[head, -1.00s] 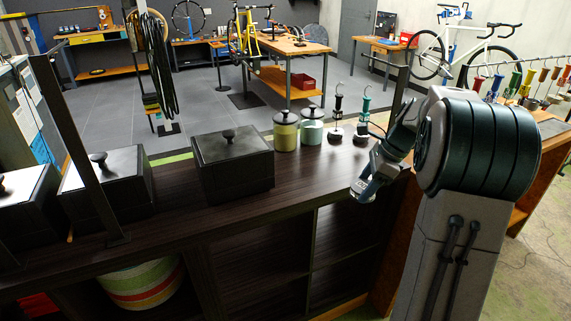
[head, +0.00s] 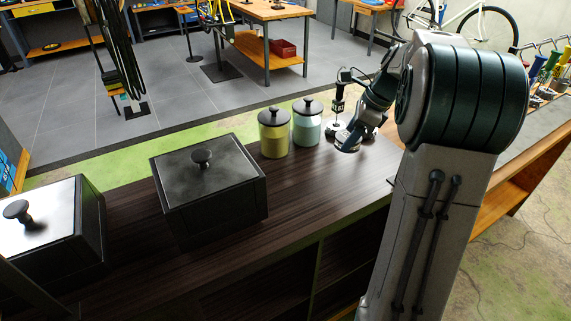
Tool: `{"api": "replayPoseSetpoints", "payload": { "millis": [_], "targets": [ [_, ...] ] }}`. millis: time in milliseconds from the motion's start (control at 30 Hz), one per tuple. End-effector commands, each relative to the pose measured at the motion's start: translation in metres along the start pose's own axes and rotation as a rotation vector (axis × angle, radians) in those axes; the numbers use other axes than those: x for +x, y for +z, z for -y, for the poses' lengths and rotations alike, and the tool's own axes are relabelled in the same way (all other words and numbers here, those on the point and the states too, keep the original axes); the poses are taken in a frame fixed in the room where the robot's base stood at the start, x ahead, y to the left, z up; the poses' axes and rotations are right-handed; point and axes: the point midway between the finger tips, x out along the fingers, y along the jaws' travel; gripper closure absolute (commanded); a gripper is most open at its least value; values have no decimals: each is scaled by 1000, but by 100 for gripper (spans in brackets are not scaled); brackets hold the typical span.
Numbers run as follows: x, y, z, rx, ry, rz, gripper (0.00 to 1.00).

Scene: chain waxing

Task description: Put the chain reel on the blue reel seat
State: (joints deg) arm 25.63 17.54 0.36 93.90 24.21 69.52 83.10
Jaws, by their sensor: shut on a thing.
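My gripper (head: 348,144) is at the far right end of the dark wooden counter (head: 290,205), right of two lidded jars. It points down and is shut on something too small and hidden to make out. Whether that is the chain reel cannot be told. A small upright stand (head: 338,104) with a dark handle is just behind my gripper. Another stand's dark base shows partly beside it, mostly hidden by my arm. I cannot identify the blue reel seat in this view.
A yellow-green jar (head: 273,137) and a pale teal jar (head: 307,126) stand left of my gripper. A black lidded box (head: 208,190) and a second box (head: 50,235) with a shiny lid occupy the counter's left. The counter front between box and arm is clear. Colourful handles hang at right.

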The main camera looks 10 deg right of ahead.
Motion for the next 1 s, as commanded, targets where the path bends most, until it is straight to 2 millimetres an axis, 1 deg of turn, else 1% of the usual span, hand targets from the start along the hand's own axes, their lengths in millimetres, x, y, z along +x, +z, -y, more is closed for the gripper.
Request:
{"api": "replayPoseSetpoints", "payload": {
  "millis": [67, 167, 400, 500, 600, 667, 767, 900, 1000],
  "targets": [
    [9, 9, -5, -6, 4, 1, 75],
    [27, 23, -13, -11, 7, 1, 75],
    [76, 56, -33, -9, 6, 0, 75],
    [91, 65, -39, -7, 5, 0, 75],
    [100, 71, -42, -6, 3, 0, 75],
    [103, 73, -43, -6, 2, 1, 75],
    [111, 70, -44, -3, 3, 0, 75],
    [130, 61, -44, -2, 4, 0, 75],
    [139, 58, -44, -2, 3, 0, 75]
  ]
}}
